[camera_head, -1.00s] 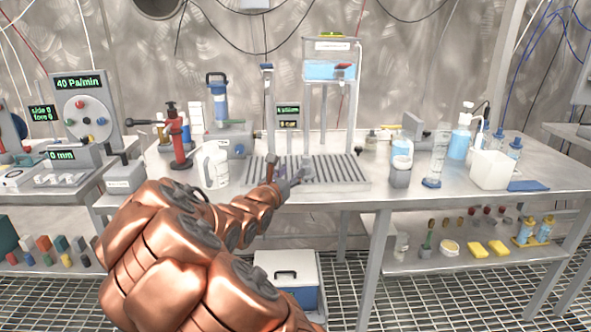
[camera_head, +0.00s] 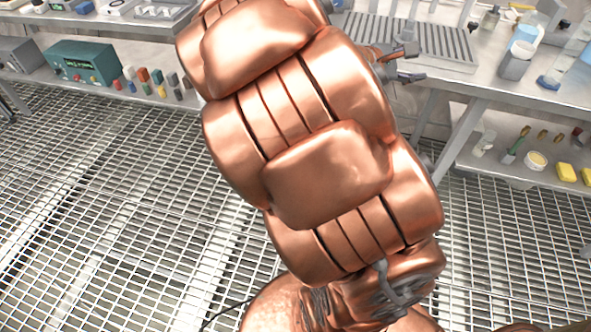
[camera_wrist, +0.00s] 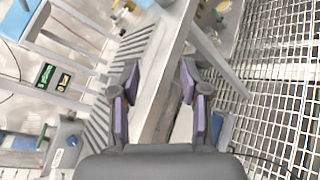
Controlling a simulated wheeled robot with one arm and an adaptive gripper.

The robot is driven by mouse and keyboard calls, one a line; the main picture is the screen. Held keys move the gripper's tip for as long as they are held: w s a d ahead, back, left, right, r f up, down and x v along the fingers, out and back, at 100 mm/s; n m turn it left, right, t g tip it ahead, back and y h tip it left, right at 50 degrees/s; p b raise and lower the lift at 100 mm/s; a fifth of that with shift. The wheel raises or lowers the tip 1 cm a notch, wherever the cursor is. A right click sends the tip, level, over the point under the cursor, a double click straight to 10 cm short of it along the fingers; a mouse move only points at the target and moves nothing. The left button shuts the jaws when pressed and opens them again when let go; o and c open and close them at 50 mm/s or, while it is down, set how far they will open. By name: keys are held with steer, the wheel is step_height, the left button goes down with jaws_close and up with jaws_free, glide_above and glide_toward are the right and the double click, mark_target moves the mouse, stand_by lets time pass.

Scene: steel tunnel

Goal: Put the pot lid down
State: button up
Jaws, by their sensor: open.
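I cannot make out a pot lid in either view. My gripper (camera_head: 407,66) shows past the right side of my arm in the head view, by the front edge of the grooved steel plate (camera_head: 437,47) on the bench. In the wrist view my gripper (camera_wrist: 160,82) has its two purple-padded fingers spread wide apart. Nothing is held between them. The bench's front edge (camera_wrist: 174,40) runs through the gap behind the fingers. My arm hides the middle of the bench in the head view.
A lower shelf (camera_head: 500,168) holds a brush, a round tub and yellow sponges (camera_head: 566,172). A teal box (camera_head: 85,66) and small coloured blocks stand on the left shelf. The grating floor (camera_head: 100,220) is open at left.

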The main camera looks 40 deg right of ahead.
steer(key=s+a+f+m+y, duration=0.2)
steer(key=s+a+f+y, duration=0.1)
steer(key=a, duration=0.9)
steer(key=s+a+f+m+y, duration=0.2)
steer(key=a+f+y, duration=0.3)
steer(key=a, duration=0.8)
steer(key=s+a+f+m+y, duration=0.3)
steer(key=s+a+f+y, duration=0.2)
steer(key=a, duration=0.8)
steer(key=shift+y, duration=1.1)
steer(key=shift+f, duration=0.1)
